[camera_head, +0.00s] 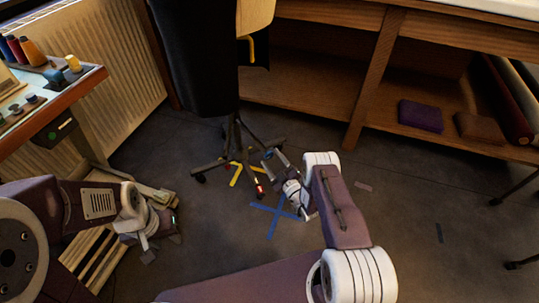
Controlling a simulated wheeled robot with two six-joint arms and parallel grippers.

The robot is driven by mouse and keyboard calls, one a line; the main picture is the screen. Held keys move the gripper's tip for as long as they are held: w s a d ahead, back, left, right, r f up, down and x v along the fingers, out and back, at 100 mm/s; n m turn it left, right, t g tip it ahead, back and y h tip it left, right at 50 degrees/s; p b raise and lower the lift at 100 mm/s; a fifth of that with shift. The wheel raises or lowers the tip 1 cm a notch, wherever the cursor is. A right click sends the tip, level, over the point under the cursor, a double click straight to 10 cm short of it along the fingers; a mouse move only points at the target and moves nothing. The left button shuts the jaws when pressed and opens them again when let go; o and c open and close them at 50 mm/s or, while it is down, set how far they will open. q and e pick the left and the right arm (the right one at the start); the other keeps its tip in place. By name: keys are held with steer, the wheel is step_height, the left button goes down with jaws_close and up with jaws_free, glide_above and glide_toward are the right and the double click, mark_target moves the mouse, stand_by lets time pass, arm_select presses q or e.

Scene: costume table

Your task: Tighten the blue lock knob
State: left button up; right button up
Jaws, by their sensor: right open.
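A black dress form (192,60) stands on a dark wheeled base (232,155) at the upper middle. A small blue spot (268,154) shows beside the base, close to my right gripper's fingers; I cannot tell whether it is the lock knob. My right gripper (273,164) is open and reaches toward the right side of the base; whether it touches anything is unclear.
A table (90,85) with spools stands at the left. A wooden shelf unit (370,100) at the back holds a purple folded cloth (420,116) and fabric rolls. The floor at right is mostly clear.

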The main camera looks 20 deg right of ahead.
arm_select(q)
steer(key=shift+r+p, duration=1.05)
steer(key=shift+r, duration=0.5)
arm_select(e)
steer(key=v, duration=0.6)
steer(key=shift+s, duration=0.3)
steer(key=shift+d, duration=0.15)
